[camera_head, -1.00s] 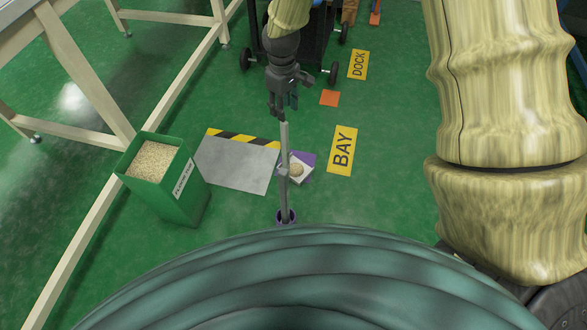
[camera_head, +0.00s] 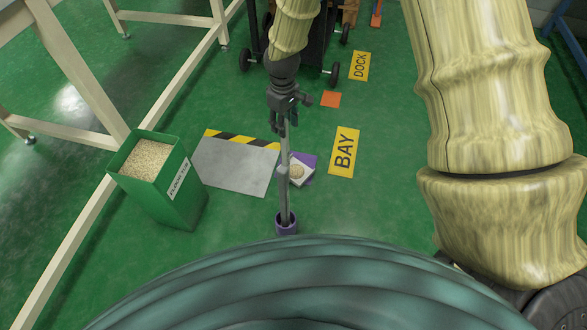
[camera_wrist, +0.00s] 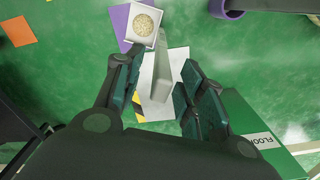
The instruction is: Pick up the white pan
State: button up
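The white pan (camera_head: 299,173) is a small square tray with a round beige heap in it. It sits on a purple mat (camera_head: 308,160) on the green floor, partly behind a grey post in the head view. In the wrist view the white pan (camera_wrist: 134,34) is at the top, beyond my left-hand finger. My gripper (camera_head: 284,128) is near the top of the post in the head view. In the wrist view my gripper (camera_wrist: 155,85) has its fingers spread apart, with nothing held.
A green bin (camera_head: 182,200) of grain, a grey floor plate (camera_head: 228,165) and a yellow BAY sign (camera_head: 343,166) lie around. A dark cart stands behind.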

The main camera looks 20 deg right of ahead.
notch_tip(320, 180, down, 3)
jog(key=shift+f+b, duration=0.1)
jog(key=shift+b, duration=0.55)
grip_shut()
